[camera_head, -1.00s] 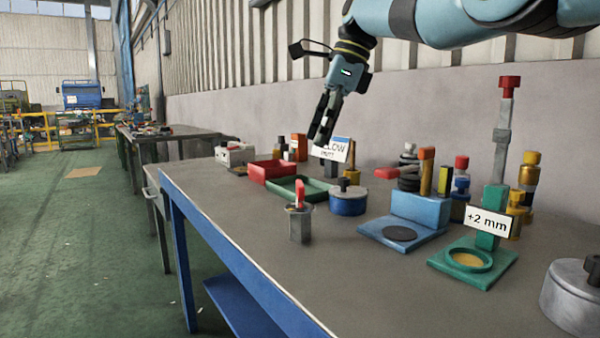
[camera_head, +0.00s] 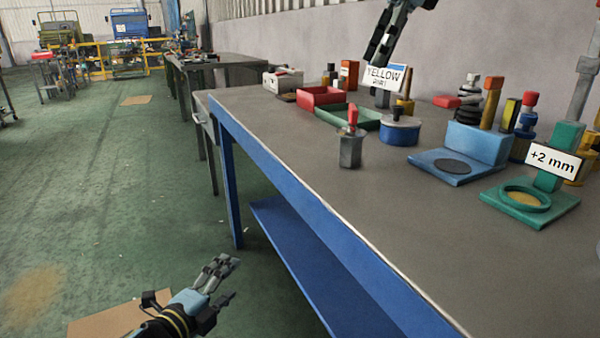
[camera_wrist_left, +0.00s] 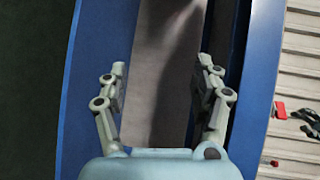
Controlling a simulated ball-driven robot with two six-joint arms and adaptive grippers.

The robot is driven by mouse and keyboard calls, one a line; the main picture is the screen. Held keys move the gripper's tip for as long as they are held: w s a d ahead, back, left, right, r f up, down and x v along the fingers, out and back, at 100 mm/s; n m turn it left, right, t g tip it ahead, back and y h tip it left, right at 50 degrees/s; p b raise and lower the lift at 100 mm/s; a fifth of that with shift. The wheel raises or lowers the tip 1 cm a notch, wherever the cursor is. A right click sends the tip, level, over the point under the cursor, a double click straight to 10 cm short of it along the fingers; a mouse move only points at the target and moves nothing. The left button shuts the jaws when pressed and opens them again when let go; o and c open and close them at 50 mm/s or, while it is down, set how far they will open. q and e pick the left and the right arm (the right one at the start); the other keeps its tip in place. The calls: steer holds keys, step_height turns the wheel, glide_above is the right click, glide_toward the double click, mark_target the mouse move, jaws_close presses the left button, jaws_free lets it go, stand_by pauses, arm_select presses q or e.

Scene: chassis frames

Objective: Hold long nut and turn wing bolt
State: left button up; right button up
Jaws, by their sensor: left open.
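The long nut (camera_head: 350,151) is a grey hexagonal piece standing upright on the workbench near its front edge. The red wing bolt (camera_head: 352,116) stands upright in its top. My left gripper (camera_head: 230,275) is open and empty, low at the front left, beside the bench and below its top. In the left wrist view its spread fingers (camera_wrist_left: 163,68) have nothing between them, with blue bench parts beyond. My right gripper (camera_head: 378,52) is above the bench behind the nut, close to the yellow-label sign; its fingertips are hard to make out.
A red tray (camera_head: 320,98), a green tray (camera_head: 333,117) and a blue round tin (camera_head: 398,132) lie behind the nut. A blue fixture (camera_head: 440,165) and a green "+2 mm" fixture (camera_head: 530,208) stand to the right. The bench front (camera_head: 410,235) is clear.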

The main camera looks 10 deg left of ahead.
arm_select(q)
steer(key=w+d+r+m+h, duration=0.3)
steer(key=r+m, duration=0.3)
steer(key=r, duration=0.2)
steer(key=w+d+r+m+h, duration=0.2)
steer(key=d+r+m+h, duration=0.1)
steer(key=r+m, duration=0.4)
steer(key=w+d+r+m+h, duration=0.3)
steer(key=d+r+m, duration=0.15)
steer(key=r, duration=0.45)
steer(key=m+g+h, duration=0.2)
steer(key=m+g, duration=0.2)
steer(key=m, duration=0.4)
glide_toward(351, 139)
steer(key=shift+w+a+f, duration=0.1)
steer(key=shift+w+a, duration=0.15)
steer(key=shift+w, duration=0.75)
steer(key=shift+w+d+m, duration=0.2)
steer(key=shift+d+m, duration=0.05)
steer(key=shift+d, duration=0.05)
steer(key=x, duration=0.9)
steer(key=shift+w+d+f, duration=0.25)
steer(key=shift+d, duration=0.1)
steer(key=shift+c, duration=0.5)
